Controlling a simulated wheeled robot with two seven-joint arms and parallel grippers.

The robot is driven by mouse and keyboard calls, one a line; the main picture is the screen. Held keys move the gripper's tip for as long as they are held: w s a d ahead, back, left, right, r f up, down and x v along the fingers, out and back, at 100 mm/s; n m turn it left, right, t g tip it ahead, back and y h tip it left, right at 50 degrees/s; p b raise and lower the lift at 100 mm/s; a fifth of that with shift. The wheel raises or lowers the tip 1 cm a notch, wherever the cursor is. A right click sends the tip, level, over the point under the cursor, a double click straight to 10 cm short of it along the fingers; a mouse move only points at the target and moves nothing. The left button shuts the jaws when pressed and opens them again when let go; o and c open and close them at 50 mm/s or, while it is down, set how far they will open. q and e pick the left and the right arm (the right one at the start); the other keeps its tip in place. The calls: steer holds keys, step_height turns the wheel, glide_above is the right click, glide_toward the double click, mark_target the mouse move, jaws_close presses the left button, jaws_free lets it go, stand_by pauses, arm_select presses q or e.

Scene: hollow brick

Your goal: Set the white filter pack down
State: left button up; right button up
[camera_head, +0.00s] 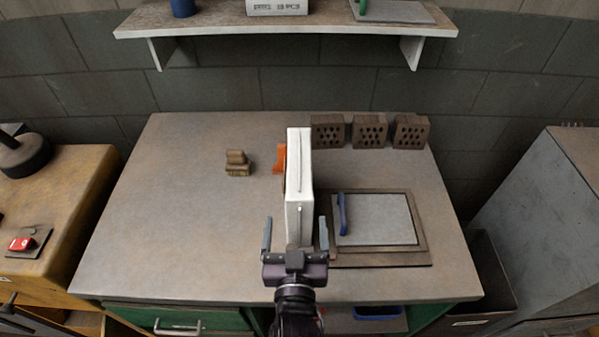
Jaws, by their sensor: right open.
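The white filter pack (299,180) stands upright on the workbench as a tall, narrow white block, its long side running away from me. My right gripper (296,235) is at its near end, with one finger on each side of it. The fingers are spread wider than the pack, and a gap shows on either side. The pack's lower edge is partly hidden by the gripper. My left gripper is not in view.
Three hollow bricks (328,131) stand at the back right. An orange object (279,158) is just left of the pack. A small brown brush-like block (238,163) lies further left. A framed board (385,220) with a blue handle lies right. The left bench area is clear.

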mark_target(299, 197)
steer(key=shift+w+d+r+p, duration=0.15)
steer(key=shift+w+p, duration=0.15)
steer(key=shift+w, duration=0.35)
steer(key=shift+w+a+r+p, duration=0.1)
steer(key=shift+w+p, duration=0.2)
steer(key=shift+w, duration=0.35)
steer(key=w, duration=0.1)
steer(key=w+p, duration=0.1)
steer(key=w, duration=0.1)
steer(key=w+p, duration=0.1)
steer(key=shift+w+d+f, duration=0.1)
steer(key=shift+w+d, duration=0.25)
steer(key=shift+w+f, duration=0.1)
steer(key=shift+w, duration=0.05)
steer(key=c, duration=1.3)
steer(key=shift+c, duration=1.2)
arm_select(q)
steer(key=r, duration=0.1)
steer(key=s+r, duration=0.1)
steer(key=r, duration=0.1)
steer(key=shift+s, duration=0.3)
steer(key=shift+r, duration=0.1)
